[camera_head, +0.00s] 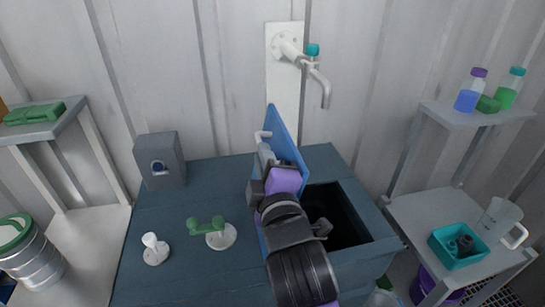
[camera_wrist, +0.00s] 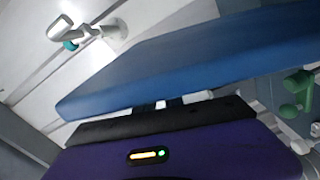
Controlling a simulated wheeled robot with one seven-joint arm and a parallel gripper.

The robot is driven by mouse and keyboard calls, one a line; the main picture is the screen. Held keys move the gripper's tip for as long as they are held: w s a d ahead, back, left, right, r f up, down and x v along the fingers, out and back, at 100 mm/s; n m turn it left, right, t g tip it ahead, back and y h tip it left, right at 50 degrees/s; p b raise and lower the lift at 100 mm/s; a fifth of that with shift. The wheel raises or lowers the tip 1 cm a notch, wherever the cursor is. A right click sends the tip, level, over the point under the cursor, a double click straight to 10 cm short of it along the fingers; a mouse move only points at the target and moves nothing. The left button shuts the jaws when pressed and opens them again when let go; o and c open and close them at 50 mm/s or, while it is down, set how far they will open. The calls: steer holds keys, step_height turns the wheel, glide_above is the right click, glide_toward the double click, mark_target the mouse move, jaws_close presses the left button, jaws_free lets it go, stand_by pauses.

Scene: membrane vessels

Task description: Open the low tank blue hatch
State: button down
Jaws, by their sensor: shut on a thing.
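The blue hatch (camera_head: 284,138) stands raised, nearly upright, along the left side of the dark square opening (camera_head: 350,232) in the low tank (camera_head: 175,220). In the wrist view the hatch is a broad blue slab (camera_wrist: 190,58) just beyond my gripper (camera_wrist: 172,103). My gripper (camera_head: 265,160) is shut on the hatch's white handle (camera_head: 262,135). The handle also shows beside the fingers in the wrist view (camera_wrist: 198,97). My arm hides the lower part of the hatch and the opening's left edge.
A white wall tap (camera_head: 318,80) with a teal knob is above and behind the hatch. A green-handled valve (camera_head: 207,226), a white knob (camera_head: 154,248) and a grey box (camera_head: 160,160) stand on the tank's left. Shelves with bottles (camera_head: 468,90) and a teal bin (camera_head: 457,246) are right.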

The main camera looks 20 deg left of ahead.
steer(key=shift+s+a+r+n, duration=0.1)
steer(key=shift+s+a+n, duration=0.2)
steer(key=shift+a, duration=0.2)
steer(key=c, duration=1.5)
jaws_free()
steer(key=shift+o, duration=0.2)
steer(key=b+v, duration=0.2)
steer(key=v, duration=0.5)
steer(key=shift+s+d, duration=0.25)
steer(key=shift+s, duration=0.05)
